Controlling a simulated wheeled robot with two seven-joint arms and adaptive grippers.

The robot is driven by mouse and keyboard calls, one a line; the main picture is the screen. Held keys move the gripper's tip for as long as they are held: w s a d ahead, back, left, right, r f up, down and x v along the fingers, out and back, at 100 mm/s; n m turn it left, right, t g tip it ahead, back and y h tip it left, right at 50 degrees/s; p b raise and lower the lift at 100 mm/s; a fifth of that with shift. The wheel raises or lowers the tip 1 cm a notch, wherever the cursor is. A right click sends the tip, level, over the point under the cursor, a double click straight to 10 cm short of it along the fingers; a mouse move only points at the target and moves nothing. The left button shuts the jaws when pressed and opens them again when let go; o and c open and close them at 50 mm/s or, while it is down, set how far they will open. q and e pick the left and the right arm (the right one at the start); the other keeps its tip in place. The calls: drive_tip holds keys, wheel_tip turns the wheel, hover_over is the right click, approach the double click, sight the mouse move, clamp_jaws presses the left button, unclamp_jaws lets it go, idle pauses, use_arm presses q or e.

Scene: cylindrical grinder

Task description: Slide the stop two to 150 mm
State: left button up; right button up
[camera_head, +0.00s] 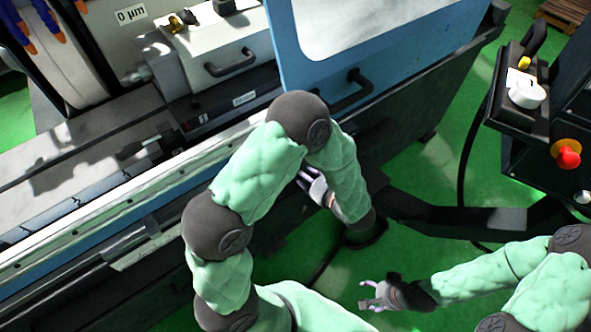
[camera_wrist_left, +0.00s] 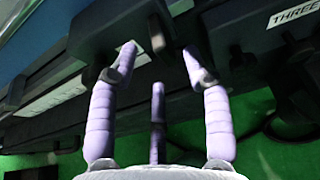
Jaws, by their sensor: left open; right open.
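In the left wrist view, a dark block with a rounded knob (camera_wrist_left: 157,34) lies just beyond my left fingertips. Its label is mostly covered by a finger, so I cannot read whether it is stop two. A similar dark block (camera_wrist_left: 232,38) with a plate reading "THREE" stands to its right. My left gripper (camera_wrist_left: 158,58) is open, its lilac fingers spread either side of the knob; contact cannot be told. In the head view, my left gripper (camera_head: 312,184) is at the grinder's front, and my arm hides the stops. My right gripper (camera_head: 372,298) is open and empty above the green floor.
The blue door (camera_head: 300,75) with a black handle (camera_head: 352,93) stands above the front. A pale rail (camera_head: 110,195) runs along the grinder's front edge. A control box with a red button (camera_head: 568,158) stands at the right. Green floor (camera_head: 430,255) is open between.

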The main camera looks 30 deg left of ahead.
use_arm(q)
drive_tip(key=shift+b+x, duration=0.55)
drive_tip(key=shift+x, duration=2.2)
drive_tip(key=shift+s, duration=0.1)
clamp_jaws()
